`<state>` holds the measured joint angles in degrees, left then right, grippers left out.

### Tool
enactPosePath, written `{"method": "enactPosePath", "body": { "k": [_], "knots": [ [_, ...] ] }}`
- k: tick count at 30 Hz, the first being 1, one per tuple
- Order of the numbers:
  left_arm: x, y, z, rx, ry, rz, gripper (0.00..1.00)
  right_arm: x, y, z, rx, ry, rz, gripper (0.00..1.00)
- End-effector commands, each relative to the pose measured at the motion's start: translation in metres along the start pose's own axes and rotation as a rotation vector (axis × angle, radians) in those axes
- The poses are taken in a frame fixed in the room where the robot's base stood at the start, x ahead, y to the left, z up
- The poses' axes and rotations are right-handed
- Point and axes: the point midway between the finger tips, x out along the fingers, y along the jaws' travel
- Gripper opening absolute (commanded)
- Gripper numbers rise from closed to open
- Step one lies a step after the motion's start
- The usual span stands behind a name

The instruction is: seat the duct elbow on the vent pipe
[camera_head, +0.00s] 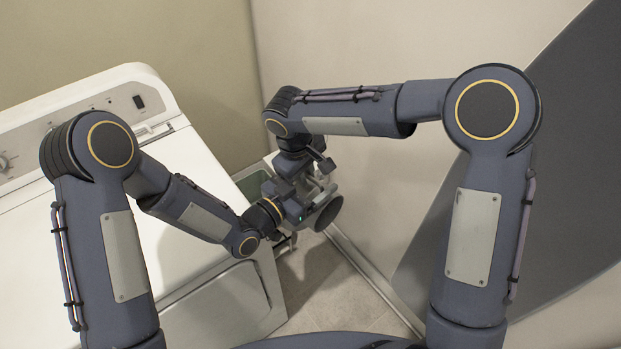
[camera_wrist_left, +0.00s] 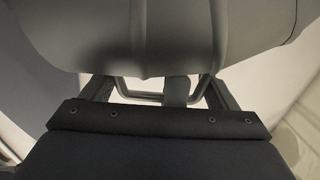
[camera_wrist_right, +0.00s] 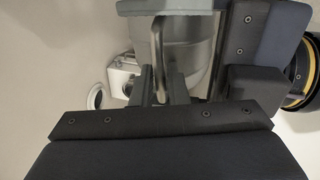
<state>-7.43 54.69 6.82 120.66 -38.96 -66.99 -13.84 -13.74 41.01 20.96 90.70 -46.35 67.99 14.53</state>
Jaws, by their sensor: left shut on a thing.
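The duct elbow (camera_head: 328,213) is a grey rounded piece with a dark round mouth, held off the floor between the ends of my arms. It fills the top of the left wrist view (camera_wrist_left: 170,35) and stands behind the fingers in the right wrist view (camera_wrist_right: 190,45). My left gripper (camera_head: 303,200) is shut on the elbow; the contact is partly hidden. My right gripper (camera_wrist_right: 163,90) is close to the elbow, with a thin bar near its fingers; I cannot tell whether it grips anything. A pale ring with a dark centre (camera_wrist_right: 95,97) may be the vent pipe; I cannot be sure.
A white laundry machine (camera_head: 200,280) stands at the left. A light skirting strip (camera_head: 362,265) runs along the wall foot at the right. Some bare floor (camera_head: 320,290) shows between machine and wall. My arms crowd the space in front of the corner.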

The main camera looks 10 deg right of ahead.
Motion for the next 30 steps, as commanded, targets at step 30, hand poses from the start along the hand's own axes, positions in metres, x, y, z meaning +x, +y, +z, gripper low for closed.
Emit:
{"method": "enactPosePath", "body": {
  "k": [30],
  "knots": [
    [0.0, -0.001, 0.0, 0.001, 0.001, -0.003, 0.51, -0.1, 0.0, -0.001, 0.0, 0.002, 0.001, 0.34]
  ]
}}
